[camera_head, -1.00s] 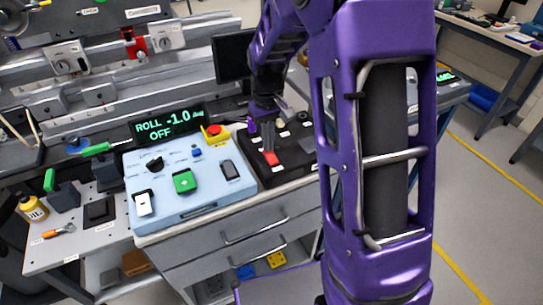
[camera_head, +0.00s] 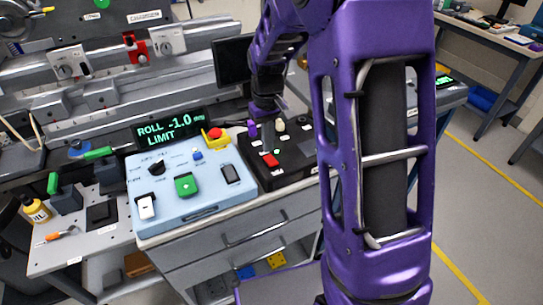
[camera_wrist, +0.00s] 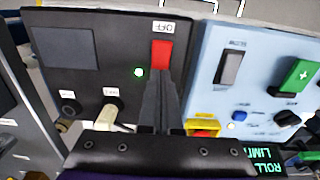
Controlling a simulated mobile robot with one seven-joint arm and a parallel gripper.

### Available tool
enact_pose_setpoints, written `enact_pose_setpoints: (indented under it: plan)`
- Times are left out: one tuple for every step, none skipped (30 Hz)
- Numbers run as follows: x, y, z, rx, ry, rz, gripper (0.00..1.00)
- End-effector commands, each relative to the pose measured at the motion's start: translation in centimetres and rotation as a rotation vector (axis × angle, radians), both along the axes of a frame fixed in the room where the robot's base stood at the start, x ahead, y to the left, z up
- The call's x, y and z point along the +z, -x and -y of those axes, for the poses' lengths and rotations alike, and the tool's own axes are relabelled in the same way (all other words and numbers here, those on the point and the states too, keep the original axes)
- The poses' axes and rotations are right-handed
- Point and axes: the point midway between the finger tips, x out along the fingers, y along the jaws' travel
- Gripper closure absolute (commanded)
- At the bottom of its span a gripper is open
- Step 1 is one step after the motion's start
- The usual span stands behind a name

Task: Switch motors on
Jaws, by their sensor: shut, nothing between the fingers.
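The black box (camera_wrist: 75,100) carries a red rocker switch (camera_wrist: 161,54) with a white label beside it that appears to read OFF, upside down in the wrist view. A small green light (camera_wrist: 138,72) glows beside the rocker. The rocker also shows in the head view (camera_head: 270,160). My gripper (camera_wrist: 163,82) is shut and empty, its fingertips at the near edge of the rocker; I cannot tell whether they touch it. In the head view my gripper (camera_head: 266,146) points down over the box. The display (camera_head: 170,128) reads ROLL -1.0 LIMIT.
The light-blue panel (camera_head: 195,208) stands beside the box, with a green button (camera_head: 186,185), a black knob (camera_head: 157,168), rocker switches and a red emergency button (camera_head: 214,133) on yellow. Pale and black connectors sit on the box close to my gripper. Metal rails stand behind.

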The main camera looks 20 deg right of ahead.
Motion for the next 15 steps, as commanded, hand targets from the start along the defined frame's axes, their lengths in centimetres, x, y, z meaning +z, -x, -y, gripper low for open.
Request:
enact_pose_setpoints:
  plan:
    - [0.8, 0.0, 0.0, 0.0, 0.0, 0.001, 1.0]
    - [1.0, 0.0, 0.0, 0.0, 0.0, 0.001, 1.0]
    - [1.4, 0.0, 0.0, 0.0, 0.0, 0.001, 1.0]
    - [1.6, 0.0, 0.0, 0.0, 0.0, 0.001, 1.0]
    - [1.9, 0.0, 0.0, 0.0, 0.0, 0.001, 1.0]
    - [2.2, 0.0, 0.0, 0.0, 0.0, 0.001, 1.0]
    - [2.4, 0.0, 0.0, 0.0, 0.0, 0.001, 1.0]
    - [2.6, 0.0, 0.0, 0.0, 0.0, 0.001, 1.0]
    - [3.0, 0.0, 0.0, 0.0, 0.0, 0.001, 1.0]
    - [3.2, 0.0, 0.0, 0.0, 0.0, 0.001, 1.0]
    - [3.4, 0.0, 0.0, 0.0, 0.0, 0.001, 1.0]
    - [3.8, 0.0, 0.0, 0.0, 0.0, 0.001, 1.0]
    - [4.0, 0.0, 0.0, 0.0, 0.0, 0.001, 1.0]
    - [4.2, 0.0, 0.0, 0.0, 0.0, 0.001, 1.0]
    - [4.5, 0.0, 0.0, 0.0, 0.0, 0.001, 1.0]
